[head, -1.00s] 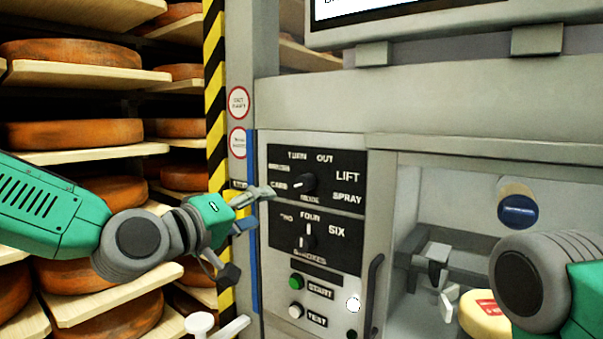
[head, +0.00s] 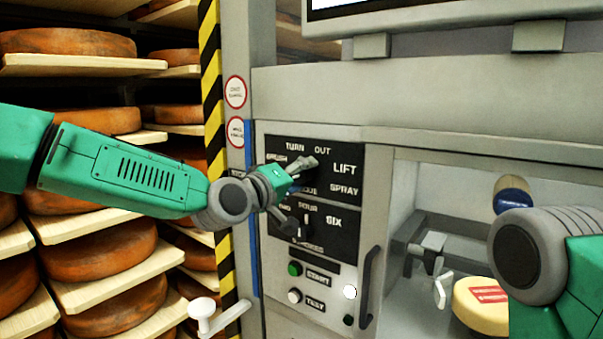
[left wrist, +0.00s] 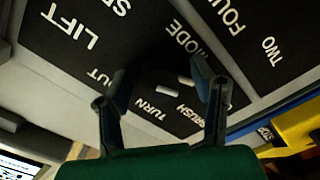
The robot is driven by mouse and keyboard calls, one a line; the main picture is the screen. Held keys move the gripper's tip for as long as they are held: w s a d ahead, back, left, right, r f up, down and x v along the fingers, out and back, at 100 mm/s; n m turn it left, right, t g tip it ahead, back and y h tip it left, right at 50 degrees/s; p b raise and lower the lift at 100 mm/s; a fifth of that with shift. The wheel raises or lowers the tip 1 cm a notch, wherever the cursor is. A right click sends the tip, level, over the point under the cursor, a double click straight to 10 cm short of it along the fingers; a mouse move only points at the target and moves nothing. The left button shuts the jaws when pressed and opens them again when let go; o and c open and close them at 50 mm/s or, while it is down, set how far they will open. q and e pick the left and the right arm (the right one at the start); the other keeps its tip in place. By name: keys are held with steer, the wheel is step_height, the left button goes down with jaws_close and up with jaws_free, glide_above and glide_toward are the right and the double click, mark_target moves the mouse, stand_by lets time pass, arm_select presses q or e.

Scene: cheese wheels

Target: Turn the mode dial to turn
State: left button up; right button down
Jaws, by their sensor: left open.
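The mode dial is the upper knob on the black control panel (head: 350,153), ringed by labels such as TURN, OUT, LIFT, SPRAY and BRUSH. My left gripper (head: 305,166) is in front of it and hides most of it in the head view. In the left wrist view the dark mode dial (left wrist: 172,82) with light marks shows between the two open fingers of my left gripper (left wrist: 163,82). The TURN and BRUSH labels lie just below the dial there. I cannot tell whether the fingers touch the dial.
A second dial (head: 305,226) with number labels sits below. Lower are a green START button (head: 295,269) and a white TEST button (head: 295,296). A dark handle (head: 369,287) is at right, beside an alcove with a yellow cheese (head: 484,304). Shelves of cheese wheels (head: 110,250) stand left.

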arm_select(q)
steer(key=shift+w+d, duration=0.1)
steer(key=c, duration=1.1)
steer(key=shift+f, duration=0.1)
